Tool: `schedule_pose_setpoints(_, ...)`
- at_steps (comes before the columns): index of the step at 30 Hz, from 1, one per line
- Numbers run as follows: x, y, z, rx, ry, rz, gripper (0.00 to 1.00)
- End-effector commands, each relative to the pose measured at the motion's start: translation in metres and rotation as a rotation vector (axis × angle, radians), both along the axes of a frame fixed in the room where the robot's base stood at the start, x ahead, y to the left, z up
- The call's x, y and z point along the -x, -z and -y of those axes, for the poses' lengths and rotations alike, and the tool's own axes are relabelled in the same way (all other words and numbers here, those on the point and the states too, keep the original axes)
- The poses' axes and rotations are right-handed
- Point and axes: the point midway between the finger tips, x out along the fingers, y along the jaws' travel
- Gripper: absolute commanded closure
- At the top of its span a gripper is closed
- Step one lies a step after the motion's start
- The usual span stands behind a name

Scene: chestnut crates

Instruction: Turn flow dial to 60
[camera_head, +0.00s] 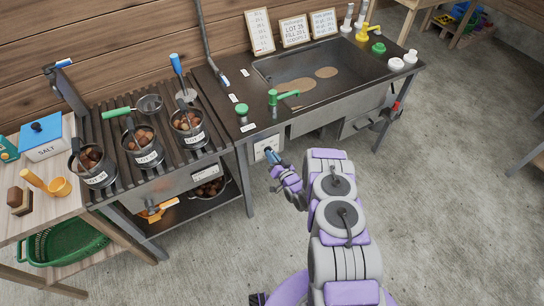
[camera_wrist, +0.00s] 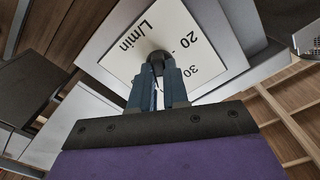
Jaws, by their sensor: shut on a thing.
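The flow dial is a dark knob (camera_wrist: 158,60) on a white plate (camera_wrist: 122,45) in the wrist view. The plate is marked "L/min", with 20 and 30 readable to the right of the knob. Other numbers are hidden or out of frame. My gripper (camera_wrist: 158,82) is shut on the dial, its two dark blue fingers on either side of the knob. In the head view my gripper (camera_head: 272,157) reaches the pale dial plate (camera_head: 266,148) on the front of the sink bench. The dial's pointer cannot be made out.
To the left, a slatted rack (camera_head: 110,145) holds several pots of chestnuts. A bench leg (camera_head: 245,180) stands close left of my gripper.

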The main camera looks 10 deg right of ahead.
Motion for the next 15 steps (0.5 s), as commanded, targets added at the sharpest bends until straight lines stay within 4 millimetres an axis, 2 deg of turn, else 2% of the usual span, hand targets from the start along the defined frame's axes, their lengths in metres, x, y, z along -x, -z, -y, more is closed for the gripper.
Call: schedule_pose_setpoints(15,0.0003,0.0011,0.0015,-0.464,0.004,-0.154,1.0)
